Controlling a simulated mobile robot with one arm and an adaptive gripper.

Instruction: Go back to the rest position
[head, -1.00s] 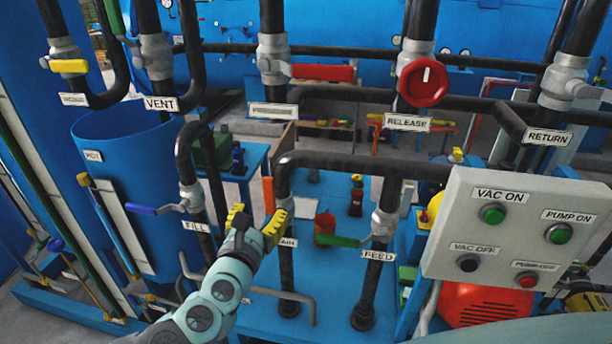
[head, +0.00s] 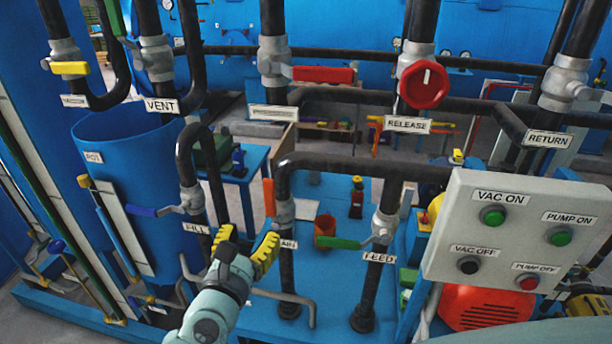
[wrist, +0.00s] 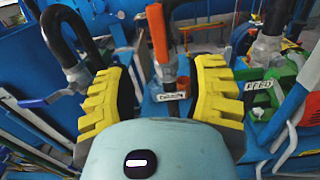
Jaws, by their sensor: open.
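My gripper (head: 246,243) has yellow ridged fingers. In the head view it is low in front of the pipework, between the FILL label (head: 197,228) and the drain pipe, whose label is partly covered by a finger. In the wrist view my gripper (wrist: 157,95) is open and empty, its fingers spread to either side. Between and beyond them are the drain valve's upright orange handle (wrist: 157,35) and its label (wrist: 172,97). I see no contact with the handle.
The blue FILL lever (head: 156,211) and green FEED lever (head: 338,243) stick out on either side. The button panel (head: 455,225) stands at the right. A blue tank (head: 125,160) stands at the left. Red RELEASE wheel (head: 425,84) and red lever (head: 323,74) sit higher up.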

